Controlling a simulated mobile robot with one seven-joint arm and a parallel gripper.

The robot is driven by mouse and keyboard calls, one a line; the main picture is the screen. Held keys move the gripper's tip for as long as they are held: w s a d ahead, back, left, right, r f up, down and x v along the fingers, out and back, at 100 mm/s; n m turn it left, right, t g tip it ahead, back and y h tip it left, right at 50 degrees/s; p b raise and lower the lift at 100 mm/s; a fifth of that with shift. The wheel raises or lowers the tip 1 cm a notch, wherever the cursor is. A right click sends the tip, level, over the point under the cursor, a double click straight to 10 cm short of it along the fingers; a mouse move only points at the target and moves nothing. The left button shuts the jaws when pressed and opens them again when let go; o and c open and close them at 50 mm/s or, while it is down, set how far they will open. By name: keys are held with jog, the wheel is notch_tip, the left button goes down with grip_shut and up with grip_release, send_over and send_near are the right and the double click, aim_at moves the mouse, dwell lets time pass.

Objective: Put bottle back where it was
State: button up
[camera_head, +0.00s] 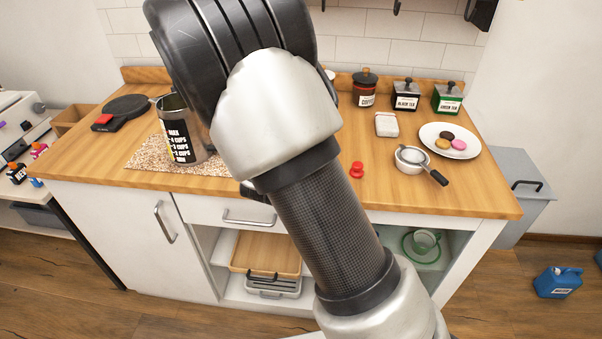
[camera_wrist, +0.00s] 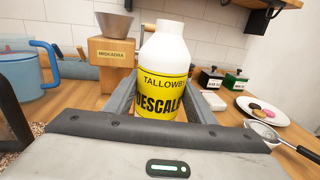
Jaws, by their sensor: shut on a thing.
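The bottle (camera_wrist: 163,62) is white with a yellow label reading "TALLOWBY" and, partly hidden, "DESCAL". It stands upright in the wrist view, between the two grey fingers of my gripper (camera_wrist: 164,98), which is shut on it. Its base is hidden behind the gripper body, so I cannot tell whether it touches the counter. In the head view my arm hides the gripper and the bottle. The wooden counter (camera_head: 310,185) spreads around and behind my arm.
A blue pot (camera_wrist: 28,72) and a wooden box (camera_wrist: 108,62) topped by a metal bowl (camera_wrist: 114,24) stand left of the bottle. A red piece (camera_head: 357,170), strainer (camera_head: 413,157), cookie plate (camera_head: 433,134) and canisters occupy the right.

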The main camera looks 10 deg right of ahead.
notch_tip(320, 180, down, 10)
jog(key=shift+r+b, duration=0.25)
jog(key=shift+b, duration=0.7)
jog(key=shift+f, duration=0.1)
jog(key=o, duration=1.3)
jog(key=shift+f, duration=0.1)
